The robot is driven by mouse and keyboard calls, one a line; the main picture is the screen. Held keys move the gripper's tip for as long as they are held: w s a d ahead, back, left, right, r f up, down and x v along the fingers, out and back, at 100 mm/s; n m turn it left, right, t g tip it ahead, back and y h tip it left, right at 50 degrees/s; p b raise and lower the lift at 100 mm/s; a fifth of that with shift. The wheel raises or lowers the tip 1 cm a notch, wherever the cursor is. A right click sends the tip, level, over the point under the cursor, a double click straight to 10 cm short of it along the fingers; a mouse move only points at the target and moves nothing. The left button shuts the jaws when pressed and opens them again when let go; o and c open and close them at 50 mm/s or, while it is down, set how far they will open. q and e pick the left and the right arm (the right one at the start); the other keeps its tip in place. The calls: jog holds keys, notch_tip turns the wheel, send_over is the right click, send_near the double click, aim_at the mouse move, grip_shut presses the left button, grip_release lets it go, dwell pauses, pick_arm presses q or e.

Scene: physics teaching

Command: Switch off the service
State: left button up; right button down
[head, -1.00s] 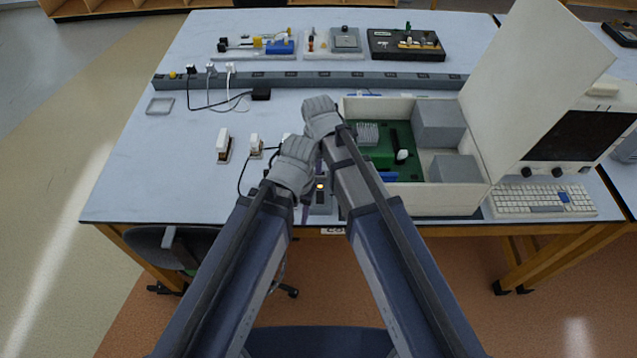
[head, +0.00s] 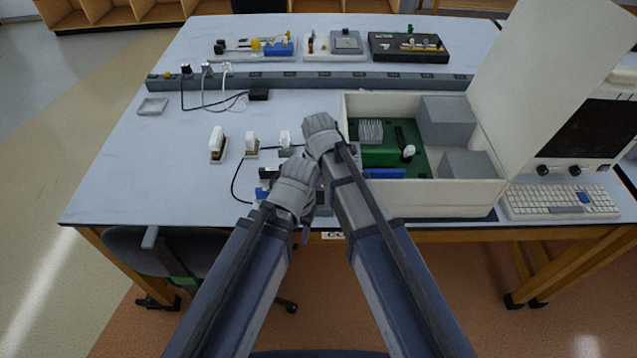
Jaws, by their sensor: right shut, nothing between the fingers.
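A small dark device with a blue part (head: 263,194) sits at the table's front edge, mostly hidden behind my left gripper. A grey piece of it or of a unit beside it (head: 323,208) shows between my arms. No switch can be made out clearly. My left gripper (head: 296,182) is over this device, and its fingers are hidden, so its opening cannot be told. My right gripper (head: 320,128) is shut and empty, just beyond it and by the left wall of the open case. Whether either touches anything cannot be told.
An open cream case (head: 425,200) with a green circuit board (head: 420,155) stands right of my grippers, its lid raised. Several white-topped plugs or switches (head: 217,145) stand to the left. A power strip (head: 310,82) crosses behind. A keyboard (head: 560,201) lies at right.

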aim_at(318, 194)
pick_arm(q)
jog(key=shift+f+b, duration=1)
jog(key=shift+f, duration=0.55)
pick_arm(e)
jog(key=shift+w+f, duration=0.2)
jog(key=shift+f, duration=1.35)
jog(key=shift+f, duration=0.2)
jog(key=shift+r, duration=0.1)
pick_arm(q)
jog(key=shift+f, duration=0.15)
pick_arm(e)
jog(key=shift+s, duration=0.15)
jog(key=shift+s, duration=0.3)
jog(key=shift+s+r, duration=0.1)
jog(key=shift+s, duration=0.3)
